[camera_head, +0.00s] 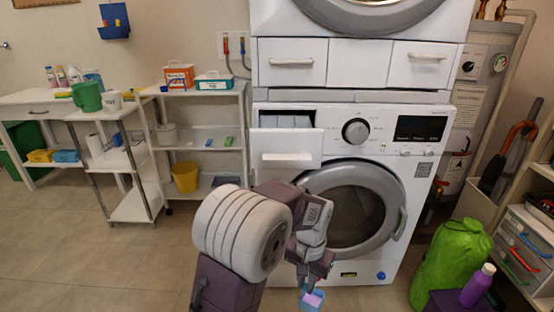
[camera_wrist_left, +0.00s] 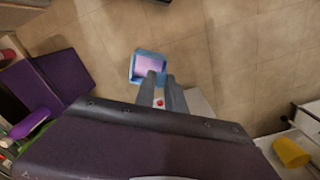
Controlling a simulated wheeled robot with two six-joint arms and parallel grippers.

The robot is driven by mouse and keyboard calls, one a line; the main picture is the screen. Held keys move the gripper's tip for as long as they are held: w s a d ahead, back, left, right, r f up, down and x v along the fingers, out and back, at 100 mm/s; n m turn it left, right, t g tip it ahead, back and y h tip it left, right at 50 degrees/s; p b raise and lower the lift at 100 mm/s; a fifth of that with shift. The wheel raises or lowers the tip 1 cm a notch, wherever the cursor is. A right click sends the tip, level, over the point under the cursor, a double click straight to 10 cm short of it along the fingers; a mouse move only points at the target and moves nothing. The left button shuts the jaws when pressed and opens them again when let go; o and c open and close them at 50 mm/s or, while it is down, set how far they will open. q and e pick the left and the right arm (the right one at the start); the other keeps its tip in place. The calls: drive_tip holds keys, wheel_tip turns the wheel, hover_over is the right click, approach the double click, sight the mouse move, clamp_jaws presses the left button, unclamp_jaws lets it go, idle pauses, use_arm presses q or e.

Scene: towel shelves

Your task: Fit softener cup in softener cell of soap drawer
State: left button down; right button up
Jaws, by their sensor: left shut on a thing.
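A small square blue softener cup (camera_head: 312,300) with pink-purple inside hangs low in front of the washer, at the bottom edge of the head view. My left gripper (camera_head: 313,284) is shut on it. In the left wrist view the cup (camera_wrist_left: 134,68) sits at the fingertips (camera_wrist_left: 160,80), its opening facing the camera. The white soap drawer (camera_head: 290,160) is pulled out at the washer's upper left, well above the cup. Grey-white cells show inside the drawer, but I cannot tell which is the softener cell. My right gripper is not in view.
The washer's round door (camera_head: 355,208) is right behind my left arm. A green bag (camera_head: 450,265) and a purple bottle (camera_head: 477,285) stand at the right. A shelf with a yellow bucket (camera_head: 186,177) is at the left. The floor between is clear.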

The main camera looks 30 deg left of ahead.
use_arm(q)
drive_tip(key=shift+a, duration=0.1)
drive_tip(key=shift+m, duration=0.4)
drive_tip(key=shift+s, duration=0.1)
